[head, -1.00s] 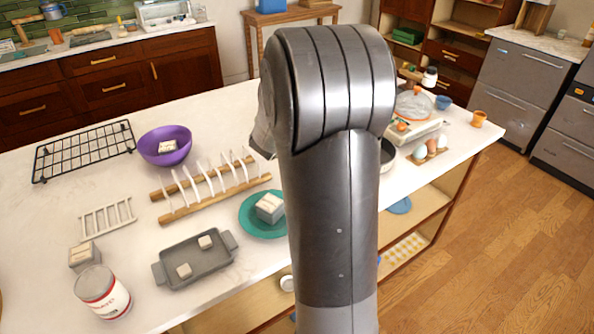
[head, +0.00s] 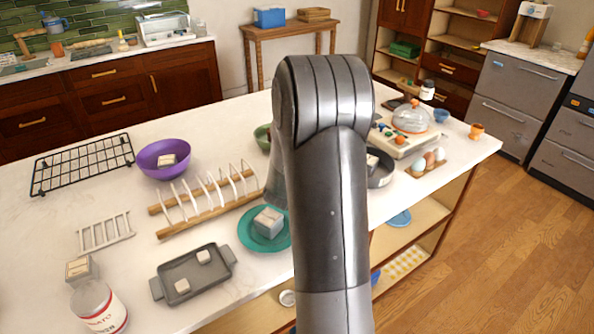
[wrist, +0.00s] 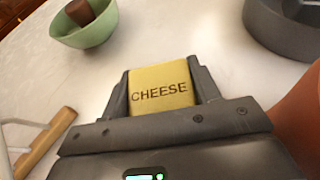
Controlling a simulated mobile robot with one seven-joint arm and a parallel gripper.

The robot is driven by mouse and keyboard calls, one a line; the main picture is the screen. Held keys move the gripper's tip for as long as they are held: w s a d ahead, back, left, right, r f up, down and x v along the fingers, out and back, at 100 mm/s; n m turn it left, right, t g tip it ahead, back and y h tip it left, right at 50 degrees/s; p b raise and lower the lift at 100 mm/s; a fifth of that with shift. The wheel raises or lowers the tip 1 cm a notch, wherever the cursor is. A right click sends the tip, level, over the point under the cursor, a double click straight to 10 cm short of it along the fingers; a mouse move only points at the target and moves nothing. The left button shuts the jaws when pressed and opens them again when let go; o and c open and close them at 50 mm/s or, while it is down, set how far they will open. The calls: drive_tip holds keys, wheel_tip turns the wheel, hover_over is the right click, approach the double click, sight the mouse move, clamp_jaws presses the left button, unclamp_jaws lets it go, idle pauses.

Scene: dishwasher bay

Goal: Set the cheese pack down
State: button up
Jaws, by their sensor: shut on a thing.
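The cheese pack is a yellow block marked "CHEESE" (wrist: 160,86) in the wrist view. My gripper (wrist: 162,90) is shut on it, one finger on each side. The white counter shows around the pack; I cannot tell whether the pack touches it. In the head view my arm hides the gripper and the pack.
In the wrist view a green bowl (wrist: 88,30) holding a brown thing lies at upper left, a dark pan (wrist: 283,30) at upper right, a wooden rack bar (wrist: 45,143) at left. The head view shows a teal plate (head: 249,238), grey tray (head: 208,284) and purple bowl (head: 150,166).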

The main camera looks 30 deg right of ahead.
drive_tip(key=shift+f, duration=0.15)
drive_tip(key=o, duration=1.2)
drive_tip(key=shift+o, duration=0.2)
drive_tip(key=shift+s+a+r, duration=0.15)
drive_tip(key=shift+r, duration=0.1)
drive_tip(key=v, duration=1.1)
drive_tip(key=shift+s+a, duration=0.2)
drive_tip(key=shift+s, duration=0.05)
